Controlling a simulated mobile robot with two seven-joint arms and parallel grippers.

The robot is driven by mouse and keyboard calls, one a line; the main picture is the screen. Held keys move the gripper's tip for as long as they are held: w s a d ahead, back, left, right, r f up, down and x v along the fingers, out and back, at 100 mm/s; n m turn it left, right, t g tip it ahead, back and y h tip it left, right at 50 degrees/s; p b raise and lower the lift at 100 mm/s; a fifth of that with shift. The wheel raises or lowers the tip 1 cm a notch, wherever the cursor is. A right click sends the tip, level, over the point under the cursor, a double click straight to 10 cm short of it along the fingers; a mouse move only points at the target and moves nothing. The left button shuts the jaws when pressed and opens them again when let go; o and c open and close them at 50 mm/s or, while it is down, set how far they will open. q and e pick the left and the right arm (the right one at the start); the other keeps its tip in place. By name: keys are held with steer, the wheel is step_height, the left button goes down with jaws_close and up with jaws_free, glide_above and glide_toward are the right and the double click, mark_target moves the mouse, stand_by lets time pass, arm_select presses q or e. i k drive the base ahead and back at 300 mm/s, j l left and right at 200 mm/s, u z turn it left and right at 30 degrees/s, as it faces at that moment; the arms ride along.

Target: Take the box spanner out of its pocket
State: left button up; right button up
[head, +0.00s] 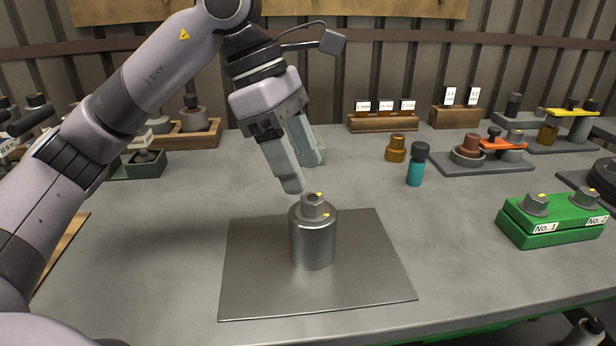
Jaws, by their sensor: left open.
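My left gripper (304,176) is open and empty. It points down from the upper left, with its fingertips just above and behind a steel cylinder (312,240). The cylinder stands upright on a grey mat (370,280) and has a hex piece (313,206) with yellow marks on top. I cannot tell for sure which thing is the box spanner. A green block (540,228) at the right, labelled No. 1 and No. 2, holds grey hex-topped pieces (536,204). A teal piece with a dark top (416,168) stands upright at the back right. My right gripper is not in view.
A brown knob-like part (396,148) and plates with assembled parts (482,160) stand at the back right. Wooden racks with labels (384,124) line the back. A wooden tray (188,135) and a dark green holder (145,163) are at the left. Bare table lies around the mat.

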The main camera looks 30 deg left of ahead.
mark_target(144, 137)
steer(key=k, duration=1)
